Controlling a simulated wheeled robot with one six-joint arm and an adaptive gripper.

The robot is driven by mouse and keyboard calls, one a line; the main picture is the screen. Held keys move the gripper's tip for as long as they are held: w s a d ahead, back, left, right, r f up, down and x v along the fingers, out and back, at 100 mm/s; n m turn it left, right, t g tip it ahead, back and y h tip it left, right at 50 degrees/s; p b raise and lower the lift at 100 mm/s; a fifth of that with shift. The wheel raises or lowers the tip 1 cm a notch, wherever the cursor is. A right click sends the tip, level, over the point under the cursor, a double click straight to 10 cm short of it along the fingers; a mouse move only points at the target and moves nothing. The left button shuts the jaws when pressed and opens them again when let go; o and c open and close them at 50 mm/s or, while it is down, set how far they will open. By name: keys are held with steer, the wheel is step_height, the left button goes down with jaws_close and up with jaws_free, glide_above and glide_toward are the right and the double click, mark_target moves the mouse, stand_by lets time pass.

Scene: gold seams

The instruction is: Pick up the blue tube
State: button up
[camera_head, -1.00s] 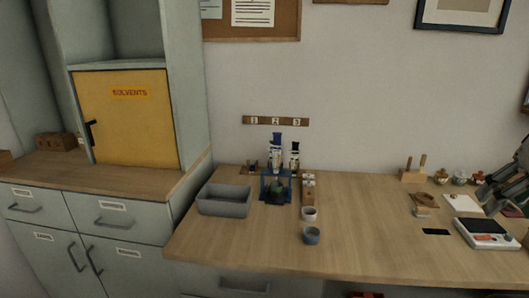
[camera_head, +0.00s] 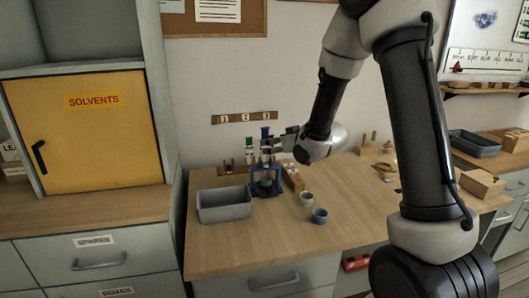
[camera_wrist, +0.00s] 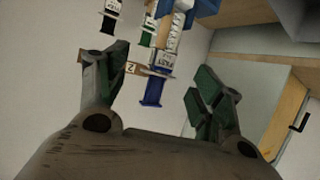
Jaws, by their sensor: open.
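The blue tube, with a blue cap and a white label, shows in the wrist view (camera_wrist: 152,92), upside down in the picture, in the gap between the fingers. In the head view a tall capped tube (camera_head: 265,133) stands upright in the blue rack (camera_head: 265,188); it looks like the same one. My gripper (camera_head: 279,145) is open beside the rack's top, reaching in from the right. Its two dark, green-padded fingers also show in the wrist view (camera_wrist: 160,78). Neither finger clearly touches the tube. The tube's lower part is partly hidden in the rack.
A green-capped tube (camera_wrist: 147,38) and a dark-capped tube (camera_wrist: 110,22) are close by in the wrist view. A grey bin (camera_head: 224,205) stands left of the rack. Two small cups (camera_head: 320,216) are in front right. The numbered strip (camera_head: 244,117) is on the wall behind.

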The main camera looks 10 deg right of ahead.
glide_above(266, 162)
steer(key=f, duration=0.3)
steer(key=shift+w+f, duration=0.1)
steer(key=shift+w, duration=0.15)
steer(key=shift+c, duration=0.4)
steer(key=c, duration=0.9)
